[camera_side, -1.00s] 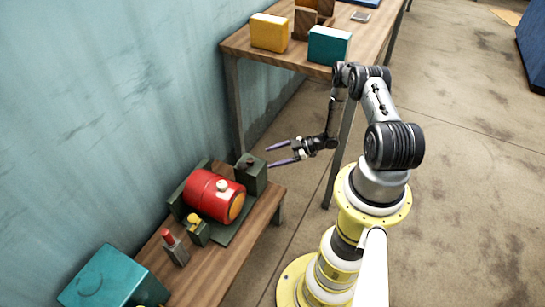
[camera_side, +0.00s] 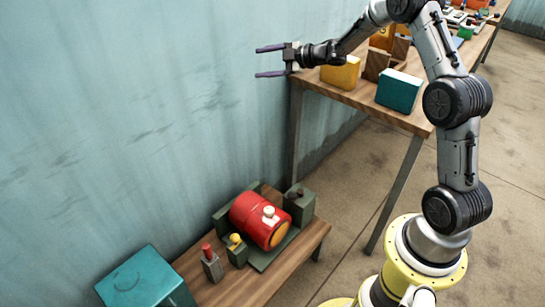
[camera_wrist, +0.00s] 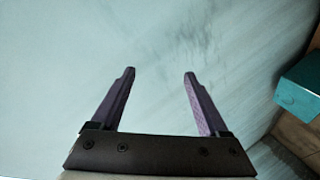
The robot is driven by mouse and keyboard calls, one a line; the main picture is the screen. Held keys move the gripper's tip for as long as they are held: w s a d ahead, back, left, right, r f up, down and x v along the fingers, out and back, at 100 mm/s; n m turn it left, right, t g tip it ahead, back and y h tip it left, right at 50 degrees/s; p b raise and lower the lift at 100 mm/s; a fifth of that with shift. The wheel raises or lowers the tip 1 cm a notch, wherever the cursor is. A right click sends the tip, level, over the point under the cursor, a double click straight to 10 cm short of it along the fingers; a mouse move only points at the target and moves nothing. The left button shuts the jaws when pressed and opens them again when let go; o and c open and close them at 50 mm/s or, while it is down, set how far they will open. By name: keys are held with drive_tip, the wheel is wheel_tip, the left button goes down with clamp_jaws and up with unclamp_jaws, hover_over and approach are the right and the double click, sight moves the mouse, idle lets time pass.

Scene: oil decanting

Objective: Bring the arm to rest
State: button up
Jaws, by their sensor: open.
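My gripper (camera_side: 257,62) is open and empty in the side view. Its two purple fingers point left toward the blue wall, well above the low bench. In the wrist view my gripper (camera_wrist: 160,72) shows both fingers spread apart with only the wall behind them. A red drum (camera_side: 254,217) lies on its side in a dark green cradle on the low bench, with a pale cap on top and an orange end face. No object is between the fingers.
The wall (camera_side: 130,100) runs along the left. The low bench (camera_side: 235,290) also bears a small red-topped item (camera_side: 211,264) and a teal box (camera_side: 145,280). The higher table (camera_side: 350,98) holds a yellow block (camera_side: 341,73), a teal block (camera_side: 398,91) and several other items.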

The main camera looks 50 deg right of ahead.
drive_tip(key=s+a+r+m+t+h, duration=0.1)
drive_tip(key=s+a+r+h, duration=0.2)
drive_tip(key=r, duration=0.6)
drive_tip(key=s+a+r+m+t, duration=0.1)
drive_tip(key=s+a+r+m, duration=0.15)
drive_tip(key=a+r, duration=0.45)
drive_tip(key=s+a+r+m+h, duration=0.1)
drive_tip(key=s+r+m+h, duration=0.15)
drive_tip(key=s+r, duration=0.65)
drive_tip(key=s+a+f+m+g, duration=0.1)
drive_tip(key=s+f+m+g, duration=0.1)
drive_tip(key=s+f, duration=0.4)
drive_tip(key=s+a+f+m+g+y, duration=0.1)
drive_tip(key=s+a+f+m+g, duration=0.1)
drive_tip(key=s+f, duration=0.5)
drive_tip(key=s+a+f+m+g, duration=0.2)
drive_tip(key=s+f+m+g, duration=0.2)
drive_tip(key=s, duration=1.2)
wheel_tip(320, 180, down, 3)
drive_tip(key=shift+s+r+g, duration=0.1)
drive_tip(key=shift+s+g, duration=0.05)
drive_tip(key=shift+g, duration=0.95)
